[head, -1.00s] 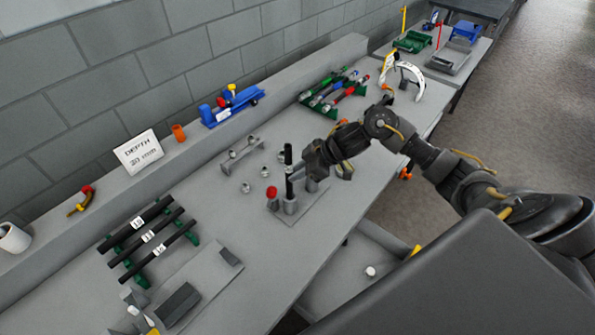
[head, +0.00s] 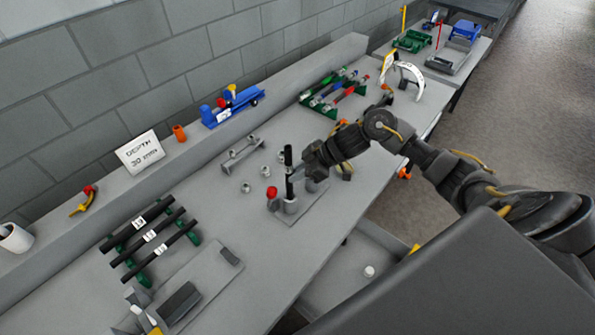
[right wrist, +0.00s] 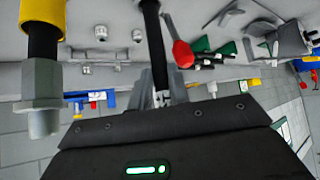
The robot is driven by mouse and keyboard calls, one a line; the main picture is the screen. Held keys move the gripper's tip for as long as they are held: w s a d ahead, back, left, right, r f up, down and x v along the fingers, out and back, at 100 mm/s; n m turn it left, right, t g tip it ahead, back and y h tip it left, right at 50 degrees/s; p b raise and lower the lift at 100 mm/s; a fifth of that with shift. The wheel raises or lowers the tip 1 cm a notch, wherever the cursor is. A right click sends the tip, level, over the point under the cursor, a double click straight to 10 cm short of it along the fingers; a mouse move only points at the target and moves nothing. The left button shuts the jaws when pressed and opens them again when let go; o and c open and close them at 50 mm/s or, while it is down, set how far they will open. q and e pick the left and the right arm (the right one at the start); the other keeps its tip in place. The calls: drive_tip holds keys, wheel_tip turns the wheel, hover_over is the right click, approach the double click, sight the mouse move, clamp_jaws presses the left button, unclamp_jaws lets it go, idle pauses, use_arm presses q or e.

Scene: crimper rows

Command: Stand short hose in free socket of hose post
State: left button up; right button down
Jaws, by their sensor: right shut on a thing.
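My right gripper (head: 293,171) is shut on a short black hose (head: 288,155) and holds it upright. The hose also shows in the right wrist view (right wrist: 154,35), running up from the fingers. In the head view its lower end is at the grey hose post (head: 291,206); I cannot tell whether it is inside the socket or just above it. A red-topped piece (head: 271,192) stands in the post's socket to the left, and its red top shows in the right wrist view (right wrist: 183,53). My left gripper is not in view.
Small metal fittings (head: 245,187) and a grey rack (head: 243,151) lie behind the post. Long black hoses (head: 150,240) rest on green holders to the left, coloured hoses (head: 338,92) at the back. A yellow-banded piece with a hex fitting (right wrist: 42,88) is close to the wrist camera.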

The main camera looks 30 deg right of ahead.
wheel_tip(320, 180, down, 8)
drive_tip(key=b, duration=0.4)
drive_tip(key=shift+r+b, duration=0.2)
drive_tip(key=shift+b, duration=0.1)
idle(2.4)
drive_tip(key=c, duration=1.2)
unclamp_jaws()
drive_tip(key=shift+c, duration=0.2)
drive_tip(key=b+v, duration=0.2)
drive_tip(key=v, duration=0.9)
drive_tip(key=shift+f, duration=0.1)
